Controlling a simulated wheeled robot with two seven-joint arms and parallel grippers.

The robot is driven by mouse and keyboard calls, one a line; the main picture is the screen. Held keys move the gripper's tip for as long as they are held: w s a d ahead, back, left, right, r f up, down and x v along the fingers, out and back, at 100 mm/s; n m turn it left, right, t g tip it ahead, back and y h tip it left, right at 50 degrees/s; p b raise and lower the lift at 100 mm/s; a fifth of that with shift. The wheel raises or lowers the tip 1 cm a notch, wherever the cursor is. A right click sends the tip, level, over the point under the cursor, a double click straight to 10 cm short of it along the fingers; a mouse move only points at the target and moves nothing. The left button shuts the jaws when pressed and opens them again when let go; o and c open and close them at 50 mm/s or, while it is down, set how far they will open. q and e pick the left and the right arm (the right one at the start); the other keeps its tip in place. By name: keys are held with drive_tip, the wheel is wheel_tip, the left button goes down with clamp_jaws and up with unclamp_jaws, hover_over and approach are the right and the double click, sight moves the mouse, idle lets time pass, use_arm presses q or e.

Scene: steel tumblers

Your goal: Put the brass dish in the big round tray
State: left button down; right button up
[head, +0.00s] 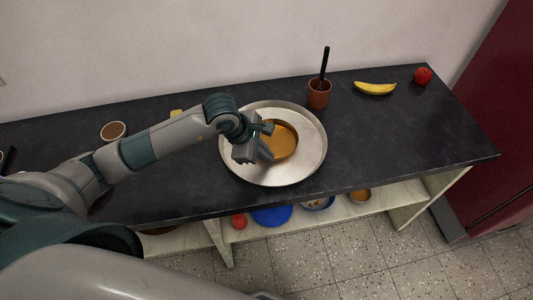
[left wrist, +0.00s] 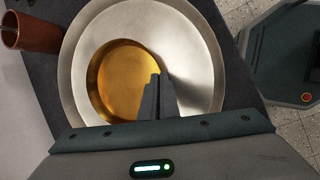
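The brass dish (head: 284,139) is a round, shallow, golden dish. It is inside the outline of the big round tray (head: 310,165), a wide steel tray on the dark counter. My left gripper (head: 266,146) is at the dish's left side in the head view. In the left wrist view its fingers (left wrist: 157,98) are close together over the rim of the brass dish (left wrist: 122,75), and they look shut on it. The tray (left wrist: 195,60) surrounds the dish there. I cannot tell whether the dish touches the tray floor. My right gripper is not in view.
A reddish-brown cup (head: 319,95) with a dark utensil stands just behind the tray. A banana (head: 375,89) and a red apple (head: 422,76) lie at the back right. A brown-filled cup (head: 113,131) stands left, near my arm. The counter right of the tray is clear.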

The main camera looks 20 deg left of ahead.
use_arm(q)
drive_tip(key=c, duration=2)
unclamp_jaws()
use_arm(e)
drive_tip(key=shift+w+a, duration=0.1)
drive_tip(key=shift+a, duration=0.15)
use_arm(q)
drive_tip(key=shift+r, duration=0.1)
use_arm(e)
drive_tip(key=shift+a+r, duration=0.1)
